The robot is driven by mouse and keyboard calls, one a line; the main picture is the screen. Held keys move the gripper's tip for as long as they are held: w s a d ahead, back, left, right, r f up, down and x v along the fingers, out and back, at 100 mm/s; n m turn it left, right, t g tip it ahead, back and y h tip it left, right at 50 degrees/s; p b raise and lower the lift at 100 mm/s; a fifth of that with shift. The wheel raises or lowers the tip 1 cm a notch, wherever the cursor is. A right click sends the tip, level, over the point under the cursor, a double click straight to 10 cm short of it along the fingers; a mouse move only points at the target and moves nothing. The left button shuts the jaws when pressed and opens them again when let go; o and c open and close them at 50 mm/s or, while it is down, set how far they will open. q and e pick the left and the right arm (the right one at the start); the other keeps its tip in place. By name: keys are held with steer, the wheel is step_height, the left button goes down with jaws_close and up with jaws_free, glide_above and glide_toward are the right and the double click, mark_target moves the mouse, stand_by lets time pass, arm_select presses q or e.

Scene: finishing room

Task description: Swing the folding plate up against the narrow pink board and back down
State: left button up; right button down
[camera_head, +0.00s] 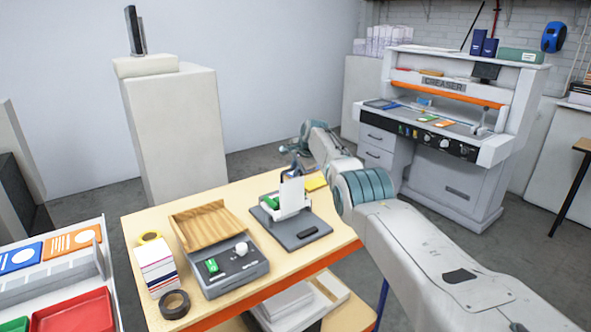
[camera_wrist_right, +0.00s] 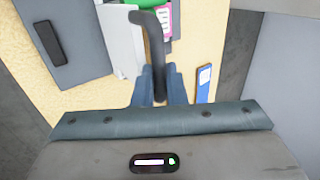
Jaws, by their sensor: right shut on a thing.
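A small device with a grey base (camera_head: 297,232) stands on the wooden table. A white plate (camera_head: 292,192) stands roughly upright on it and shows as a pale sheet in the right wrist view (camera_wrist_right: 117,45). I take this to be the folding plate, but cannot be sure. My right gripper (camera_head: 293,172) is at the device's back edge. In the right wrist view its blue fingers (camera_wrist_right: 160,88) are shut on a dark curved handle (camera_wrist_right: 153,45). A pink-edged piece (camera_wrist_right: 164,14) shows beyond the handle; whether it is the narrow pink board is unclear. My left gripper is out of view.
A machine with a wooden tray (camera_head: 200,224) stands left of the device, with a card stack (camera_head: 157,268) and black tape roll (camera_head: 174,304) beside it. A shelf with a red tray (camera_head: 75,314) is at far left. A creaser (camera_head: 440,110) stands behind.

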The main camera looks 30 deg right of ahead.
steer(key=c, duration=1.6)
jaws_free()
steer(key=shift+f, duration=0.15)
steer(key=shift+o, duration=0.2)
steer(key=shift+s, duration=0.1)
steer(key=shift+d+r+p, duration=0.1)
steer(key=shift+r+p, duration=0.4)
steer(key=shift+p, duration=0.05)
steer(key=b+v, duration=0.2)
steer(key=v, duration=0.8)
steer(key=shift+s, duration=0.15)
steer(key=shift+c, duration=0.4)
